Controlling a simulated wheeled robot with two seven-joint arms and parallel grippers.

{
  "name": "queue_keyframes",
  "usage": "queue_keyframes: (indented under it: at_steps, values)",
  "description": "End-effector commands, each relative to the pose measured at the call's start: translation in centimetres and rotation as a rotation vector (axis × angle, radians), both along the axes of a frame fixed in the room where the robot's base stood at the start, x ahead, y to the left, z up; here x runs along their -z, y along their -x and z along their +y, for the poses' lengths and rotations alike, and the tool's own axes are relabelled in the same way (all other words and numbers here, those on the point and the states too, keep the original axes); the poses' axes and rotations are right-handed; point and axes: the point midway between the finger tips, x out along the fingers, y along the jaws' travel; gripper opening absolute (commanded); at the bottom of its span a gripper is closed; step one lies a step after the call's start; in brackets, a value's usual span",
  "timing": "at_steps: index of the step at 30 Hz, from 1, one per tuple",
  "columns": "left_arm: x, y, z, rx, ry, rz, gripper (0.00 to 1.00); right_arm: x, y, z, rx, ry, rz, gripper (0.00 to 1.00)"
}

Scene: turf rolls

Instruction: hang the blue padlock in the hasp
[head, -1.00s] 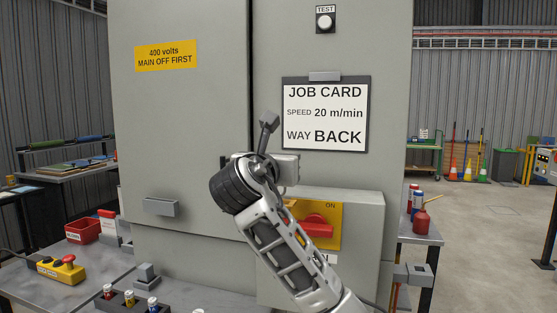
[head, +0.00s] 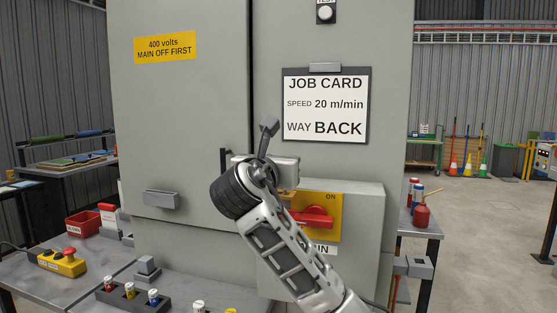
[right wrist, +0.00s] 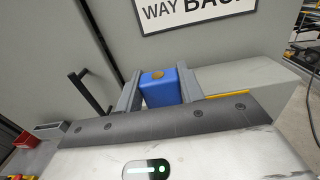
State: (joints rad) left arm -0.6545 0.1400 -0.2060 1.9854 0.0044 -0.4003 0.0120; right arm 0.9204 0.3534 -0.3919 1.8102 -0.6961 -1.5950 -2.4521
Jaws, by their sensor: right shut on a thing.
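My right gripper (right wrist: 159,88) is shut on the blue padlock (right wrist: 162,92), whose blue body with a brass-coloured round spot shows between the two grey fingers in the right wrist view. In the head view my right arm reaches up from the bottom, and its gripper (head: 284,172) is in front of the cabinet, just above the red main switch (head: 316,217). The padlock is hidden there. I cannot make out the hasp in either view. My left gripper is not in view.
The grey cabinet (head: 185,110) fills the middle, with a job card (head: 326,106) on it. A dark door handle (right wrist: 95,90) is left of the gripper. The switch box (head: 360,225) juts out below. A dark holder (head: 128,302) with coloured-topped items stands on the bench.

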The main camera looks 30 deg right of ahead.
Motion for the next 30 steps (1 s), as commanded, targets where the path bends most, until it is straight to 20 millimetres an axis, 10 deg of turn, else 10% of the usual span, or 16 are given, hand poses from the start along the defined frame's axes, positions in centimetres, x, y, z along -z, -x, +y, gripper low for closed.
queue_keyframes:
  at_steps: [30]
  values:
    - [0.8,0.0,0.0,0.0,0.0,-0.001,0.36,2.6,0.0,0.0,0.001,0.001,-0.001,0.13]
